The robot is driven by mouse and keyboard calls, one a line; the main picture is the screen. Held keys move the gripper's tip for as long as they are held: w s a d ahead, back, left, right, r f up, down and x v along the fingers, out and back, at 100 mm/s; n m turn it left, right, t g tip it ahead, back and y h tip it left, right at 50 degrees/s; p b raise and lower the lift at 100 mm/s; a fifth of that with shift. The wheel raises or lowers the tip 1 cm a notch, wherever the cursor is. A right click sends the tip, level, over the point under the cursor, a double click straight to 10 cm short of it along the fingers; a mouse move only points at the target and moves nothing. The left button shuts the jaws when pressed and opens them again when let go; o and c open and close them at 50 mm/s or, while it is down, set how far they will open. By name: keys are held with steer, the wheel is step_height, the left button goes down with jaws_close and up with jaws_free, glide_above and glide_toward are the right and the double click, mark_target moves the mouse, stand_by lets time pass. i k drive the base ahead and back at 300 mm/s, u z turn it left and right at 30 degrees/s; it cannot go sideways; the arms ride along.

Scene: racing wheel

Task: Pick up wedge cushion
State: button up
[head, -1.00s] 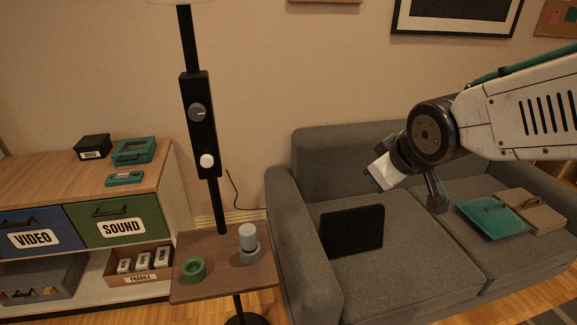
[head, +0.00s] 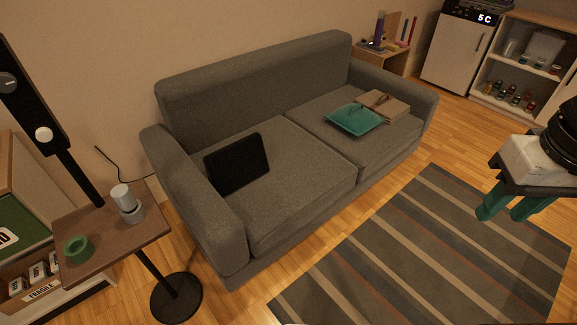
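A black, flat-faced block (head: 236,163) stands tilted on the left seat of the grey sofa, near the left armrest; it looks like the wedge cushion, though its full shape is hard to tell. A flat teal piece (head: 354,120) with a strap-like handle lies on the right seat. My gripper (head: 503,212) is at the right edge of the head view, over the striped rug. Its two teal fingers point down and stand apart with nothing between them. It is well away from the sofa and the black block.
The grey sofa (head: 258,87) stands against the wall; a tan folded item (head: 390,104) lies on its right seat. A small side table (head: 110,230) with a green ring and a grey cylinder stands left of the sofa. The striped rug (head: 430,255) in front is clear.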

mark_target(230, 168)
steer(key=u, duration=0.15)
steer(key=i, duration=0.75)
steer(key=u, duration=0.85)
steer(key=i, duration=0.85)
steer(key=u, duration=0.45)
